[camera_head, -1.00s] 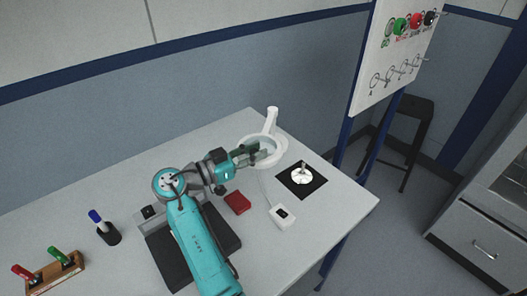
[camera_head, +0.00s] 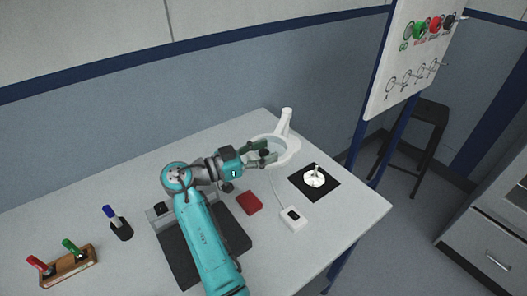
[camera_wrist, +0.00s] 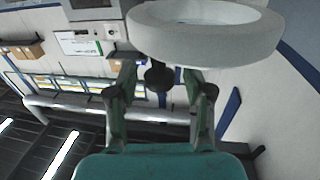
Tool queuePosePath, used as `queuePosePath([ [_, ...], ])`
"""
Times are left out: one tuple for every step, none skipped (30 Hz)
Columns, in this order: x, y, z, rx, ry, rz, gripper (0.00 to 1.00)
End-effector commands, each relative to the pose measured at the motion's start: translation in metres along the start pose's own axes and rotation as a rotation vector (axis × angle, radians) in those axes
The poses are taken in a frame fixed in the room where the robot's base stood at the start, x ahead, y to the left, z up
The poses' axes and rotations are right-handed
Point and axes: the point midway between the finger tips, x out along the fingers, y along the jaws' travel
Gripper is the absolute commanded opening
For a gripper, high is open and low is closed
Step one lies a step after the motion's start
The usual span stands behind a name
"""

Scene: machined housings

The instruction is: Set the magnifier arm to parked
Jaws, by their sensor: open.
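The magnifier is a white ring head (camera_head: 292,158) on a white post (camera_head: 286,121) at the back right of the table. In the wrist view the ring (camera_wrist: 205,40) fills the top, close above my fingers. A dark round knob (camera_wrist: 158,76) on a short stem shows below the ring's near edge. My gripper (camera_head: 264,152) is at the ring's left side. In the wrist view my gripper (camera_wrist: 160,85) is open, with a finger on each side of the knob. I cannot tell whether either finger touches it.
A black mat (camera_head: 325,189) with a white part (camera_head: 314,176) lies right of the magnifier. A red block (camera_head: 249,203) and a white switch box (camera_head: 293,217) lie in front. A whiteboard (camera_head: 405,75) stands behind.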

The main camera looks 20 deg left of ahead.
Motion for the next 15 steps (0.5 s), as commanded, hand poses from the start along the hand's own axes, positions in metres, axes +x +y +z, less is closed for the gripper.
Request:
queuePosePath([
  [0.000, 0.000, 0.000, 0.000, 0.000, 0.000, 0.51],
  [-0.001, 0.000, 0.000, 0.000, 0.000, 0.000, 0.51],
  [-0.003, 0.000, 0.000, 0.000, 0.000, -0.001, 0.51],
  [-0.005, 0.000, 0.000, 0.000, 0.000, -0.001, 0.51],
  [-0.008, -0.001, 0.000, 0.000, 0.000, -0.002, 0.51],
  [-0.012, -0.001, -0.001, 0.000, 0.000, -0.003, 0.51],
  [-0.016, -0.001, -0.001, 0.000, 0.001, -0.003, 0.51],
  [-0.021, -0.001, -0.001, 0.000, 0.000, -0.003, 0.51],
  [-0.029, -0.001, 0.000, 0.000, 0.000, -0.003, 0.51],
  [-0.035, -0.001, 0.000, 0.000, 0.000, -0.004, 0.51],
  [-0.040, -0.001, 0.000, 0.000, 0.000, -0.004, 0.51],
  [-0.049, -0.001, 0.000, 0.000, 0.000, -0.004, 0.51],
  [-0.055, -0.001, 0.000, 0.000, 0.000, -0.004, 0.51],
  [-0.061, -0.001, 0.000, 0.000, 0.000, -0.004, 0.51],
  [-0.069, -0.001, 0.000, 0.000, 0.001, -0.004, 0.51],
])
